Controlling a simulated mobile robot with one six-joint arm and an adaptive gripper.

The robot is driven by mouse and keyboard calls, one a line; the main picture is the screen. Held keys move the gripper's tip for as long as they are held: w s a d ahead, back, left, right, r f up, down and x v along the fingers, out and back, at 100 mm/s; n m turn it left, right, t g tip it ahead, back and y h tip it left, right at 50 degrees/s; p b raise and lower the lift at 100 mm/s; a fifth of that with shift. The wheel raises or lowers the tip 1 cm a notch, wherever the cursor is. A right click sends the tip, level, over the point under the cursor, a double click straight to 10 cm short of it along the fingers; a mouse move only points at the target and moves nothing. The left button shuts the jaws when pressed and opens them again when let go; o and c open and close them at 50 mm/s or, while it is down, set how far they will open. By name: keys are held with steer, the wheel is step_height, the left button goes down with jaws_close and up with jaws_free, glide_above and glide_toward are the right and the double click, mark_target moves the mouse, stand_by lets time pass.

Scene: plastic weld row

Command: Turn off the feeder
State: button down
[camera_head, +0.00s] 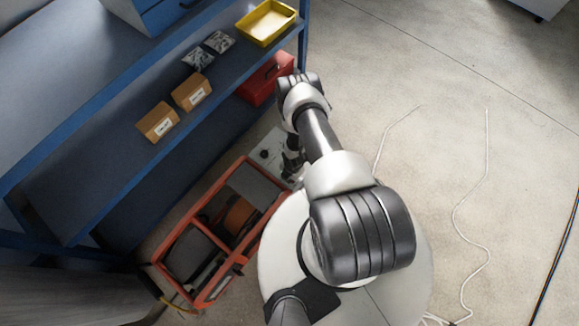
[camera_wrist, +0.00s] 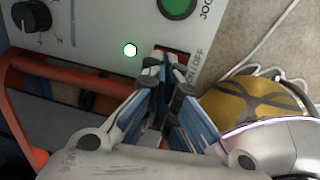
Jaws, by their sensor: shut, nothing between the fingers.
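The feeder's light grey control panel (camera_head: 266,151) sits by the orange-red frame in the head view, partly hidden by my arm. The wrist view shows the panel (camera_wrist: 90,28) close up. It has a black knob (camera_wrist: 35,16), a green button (camera_wrist: 178,5) by the letters JOG, a bright white-green lamp (camera_wrist: 130,50), and a red rocker switch (camera_wrist: 179,56) marked ON and OFF. My gripper (camera_wrist: 167,80) is shut and empty, its tips at the lower edge of the switch and partly covering it. I cannot tell whether they touch. In the head view the gripper (camera_head: 292,165) is by the panel.
An orange-red tubular frame (camera_head: 168,246) with a reel inside stands left of my base. A blue shelf unit (camera_head: 120,170) holds cartons (camera_head: 158,122) and a yellow tray (camera_head: 266,22). A red box (camera_head: 263,82) sits below. White cable (camera_head: 458,215) lies on open floor at right.

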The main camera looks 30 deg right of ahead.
stand_by(0.3)
steer(key=shift+w+f+b, duration=0.15)
steer(key=shift+f+b, duration=0.2)
steer(key=shift+f, duration=0.15)
steer(key=shift+a, duration=0.1)
steer(key=shift+r, duration=0.1)
